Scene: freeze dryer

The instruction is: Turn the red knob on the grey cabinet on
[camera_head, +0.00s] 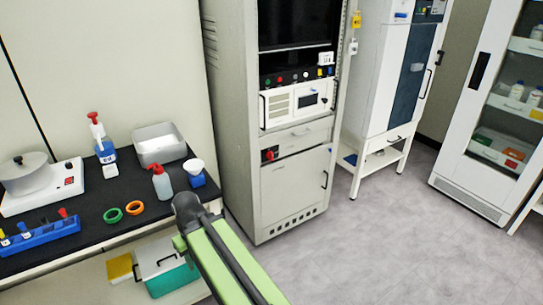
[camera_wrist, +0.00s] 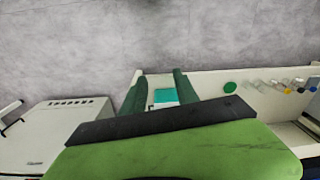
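The grey cabinet (camera_head: 292,190) stands upright in the middle of the head view. Its red knob (camera_head: 269,155) is on the front, at the upper left of the lower door, below the white instrument. My arm reaches up from the bottom of the head view, left of the cabinet and well below the knob. In the wrist view my gripper (camera_wrist: 159,74) shows two dark green fingers apart, with nothing between them. A pale vented panel, apparently the cabinet's lower part (camera_wrist: 60,135), shows at the left there. The knob is not visible in the wrist view.
A black-topped bench (camera_head: 90,220) with bottles, rings and a metal tray (camera_head: 159,145) stands left of the cabinet. A teal box (camera_head: 170,275) sits on its lower shelf. A white freeze dryer (camera_head: 385,75) and a glass-door cabinet (camera_head: 500,110) stand right. Grey floor (camera_head: 380,240) is clear in front.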

